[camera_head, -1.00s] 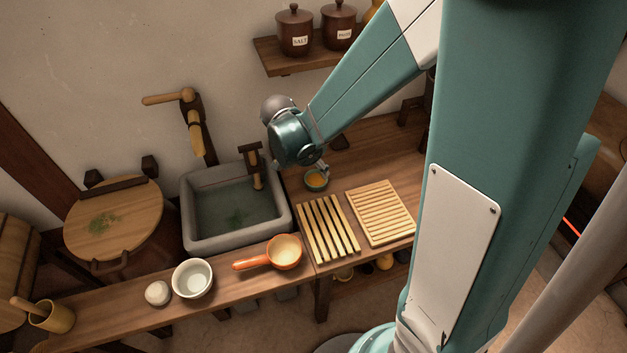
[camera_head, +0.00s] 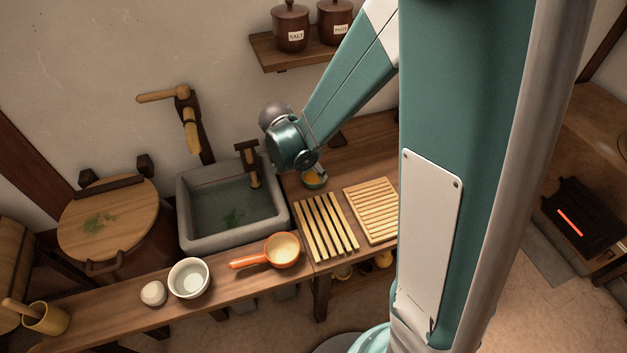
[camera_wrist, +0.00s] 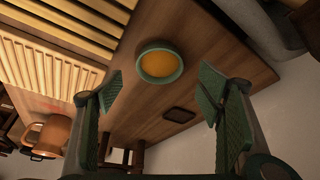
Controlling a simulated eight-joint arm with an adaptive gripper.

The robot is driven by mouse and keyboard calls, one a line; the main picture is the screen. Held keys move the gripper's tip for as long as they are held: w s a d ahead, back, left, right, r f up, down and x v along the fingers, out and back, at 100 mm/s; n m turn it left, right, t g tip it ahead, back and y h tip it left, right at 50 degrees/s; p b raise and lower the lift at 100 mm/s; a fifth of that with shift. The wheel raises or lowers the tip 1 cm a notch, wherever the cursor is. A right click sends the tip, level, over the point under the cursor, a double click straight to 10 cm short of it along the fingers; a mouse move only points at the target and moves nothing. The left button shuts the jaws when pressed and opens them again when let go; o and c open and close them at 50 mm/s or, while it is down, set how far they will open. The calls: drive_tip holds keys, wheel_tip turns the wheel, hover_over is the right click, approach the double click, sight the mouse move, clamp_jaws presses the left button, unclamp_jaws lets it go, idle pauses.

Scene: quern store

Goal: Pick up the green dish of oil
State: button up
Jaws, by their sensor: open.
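The green dish of oil (camera_head: 314,184) stands on the wooden counter, right of the stone sink and behind the slatted racks. In the wrist view the dish (camera_wrist: 160,80) is a round green bowl with orange-yellow oil in it, upright. My gripper (camera_wrist: 160,92) is open, its two green-padded fingers wide apart. The dish appears between and beyond the fingertips, with nothing held. In the head view my gripper (camera_head: 316,171) is just above and behind the dish and partly covers it.
Two slatted wooden racks (camera_head: 326,227) (camera_head: 371,211) lie close in front of the dish. The stone sink (camera_head: 190,215) is to its left. An orange pan (camera_head: 282,262) and a white bowl (camera_head: 189,292) stand on the front bench. A dark square (camera_wrist: 179,115) lies beside the dish.

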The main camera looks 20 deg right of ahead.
sight(315, 177)
drive_tip(key=shift+f, duration=0.15)
drive_tip(key=shift+b+x, duration=0.95)
drive_tip(key=shift+x, duration=1.6)
drive_tip(key=c, duration=1)
